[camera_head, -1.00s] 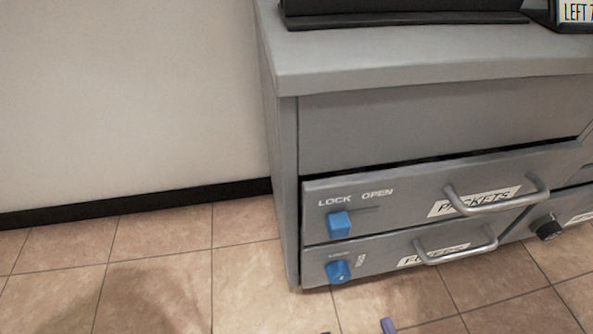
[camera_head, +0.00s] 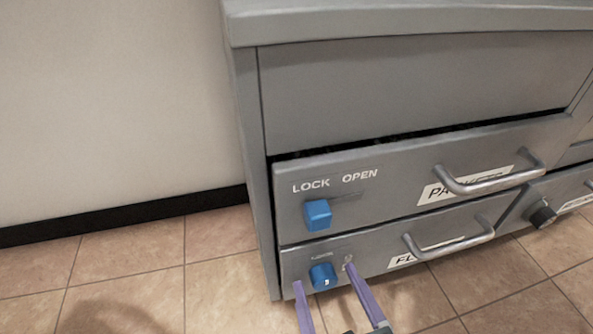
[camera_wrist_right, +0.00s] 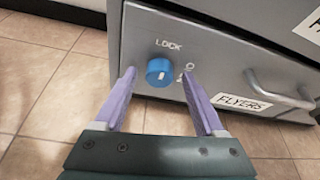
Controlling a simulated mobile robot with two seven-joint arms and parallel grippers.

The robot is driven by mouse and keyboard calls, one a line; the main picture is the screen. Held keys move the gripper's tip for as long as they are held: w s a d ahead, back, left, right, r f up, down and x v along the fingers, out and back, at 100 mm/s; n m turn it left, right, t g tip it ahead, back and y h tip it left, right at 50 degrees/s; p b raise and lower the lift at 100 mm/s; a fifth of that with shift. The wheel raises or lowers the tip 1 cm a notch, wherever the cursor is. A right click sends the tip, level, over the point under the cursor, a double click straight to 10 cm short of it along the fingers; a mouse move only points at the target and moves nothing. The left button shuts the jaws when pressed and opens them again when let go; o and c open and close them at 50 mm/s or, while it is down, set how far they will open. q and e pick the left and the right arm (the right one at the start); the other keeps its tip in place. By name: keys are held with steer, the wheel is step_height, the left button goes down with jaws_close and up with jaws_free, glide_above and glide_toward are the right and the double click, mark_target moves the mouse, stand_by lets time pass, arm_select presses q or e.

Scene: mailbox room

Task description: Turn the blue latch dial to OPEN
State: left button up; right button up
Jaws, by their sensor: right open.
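The blue latch dial (camera_head: 323,276) is a round knob on the front of the lower drawer (camera_head: 375,262), near its left end. In the right wrist view the dial (camera_wrist_right: 160,71) shows a small white mark low on its face, with LOCK printed above it and a partly hidden label to its right. My right gripper (camera_head: 325,283) is open and empty. Its purple fingers (camera_wrist_right: 161,82) lie left and right of the dial, apart from it. The left gripper is not in view.
The upper drawer (camera_head: 400,195) has a blue square slide latch (camera_head: 317,214) under LOCK, beside OPEN. Metal handles (camera_head: 490,180) (camera_head: 450,240) stick out to the right. A black knob (camera_head: 543,216) is farther right. Tiled floor (camera_head: 130,262) is clear at left.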

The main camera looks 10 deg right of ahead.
steer(key=c, duration=0.5)
jaws_close()
